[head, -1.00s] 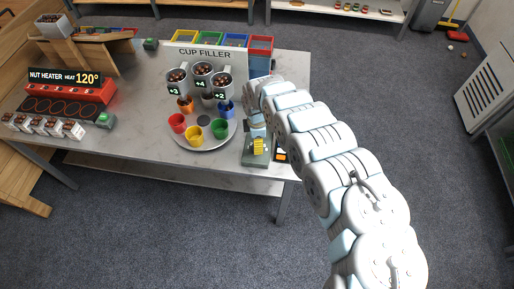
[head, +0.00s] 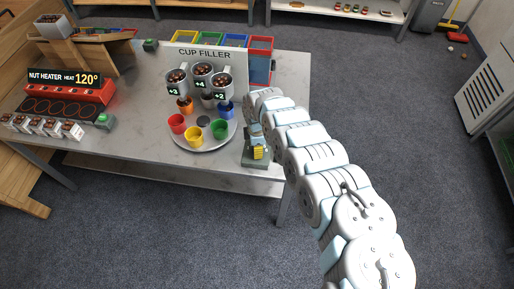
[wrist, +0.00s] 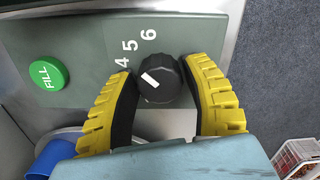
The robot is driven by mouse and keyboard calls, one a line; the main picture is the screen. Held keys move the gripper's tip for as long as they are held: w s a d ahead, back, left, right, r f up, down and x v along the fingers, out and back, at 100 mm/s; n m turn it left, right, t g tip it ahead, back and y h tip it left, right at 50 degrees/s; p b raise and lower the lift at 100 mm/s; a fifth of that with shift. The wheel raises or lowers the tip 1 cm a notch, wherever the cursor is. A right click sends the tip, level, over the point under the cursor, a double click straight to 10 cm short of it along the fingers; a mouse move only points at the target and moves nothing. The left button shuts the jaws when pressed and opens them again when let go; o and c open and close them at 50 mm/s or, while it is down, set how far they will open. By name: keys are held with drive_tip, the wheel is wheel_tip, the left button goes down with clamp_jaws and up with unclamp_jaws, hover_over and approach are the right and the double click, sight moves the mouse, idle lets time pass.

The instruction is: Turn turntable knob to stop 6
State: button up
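The black turntable knob (wrist: 165,88) with a white mark sits on a grey-green panel (wrist: 85,50) in the wrist view. The numbers 4, 5 and 6 are printed beyond it. The white mark is on the knob's left side; I cannot tell exactly which number it lines up with. My gripper (wrist: 160,82) has its yellow-backed fingers on both sides of the knob, seemingly touching it. In the head view, my gripper (head: 258,154) is at the control box (head: 254,164), hiding the knob. The round turntable (head: 205,146) carries several coloured cups.
A green FILL button (wrist: 47,75) is left of the knob. The cup filler board (head: 240,62) with nut-filled hoppers stands behind the turntable. A nut heater (head: 65,95) is at the left of the table (head: 140,145).

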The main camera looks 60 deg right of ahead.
drive_tip(key=c, duration=0.7)
drive_tip(key=shift+r, duration=0.1)
drive_tip(key=shift+m+p, duration=0.9)
drive_tip(key=shift+p, duration=0.15)
drive_tip(key=shift+m+p, duration=1.15)
drive_tip(key=shift+m, duration=0.85)
drive_tip(key=o, duration=1.2)
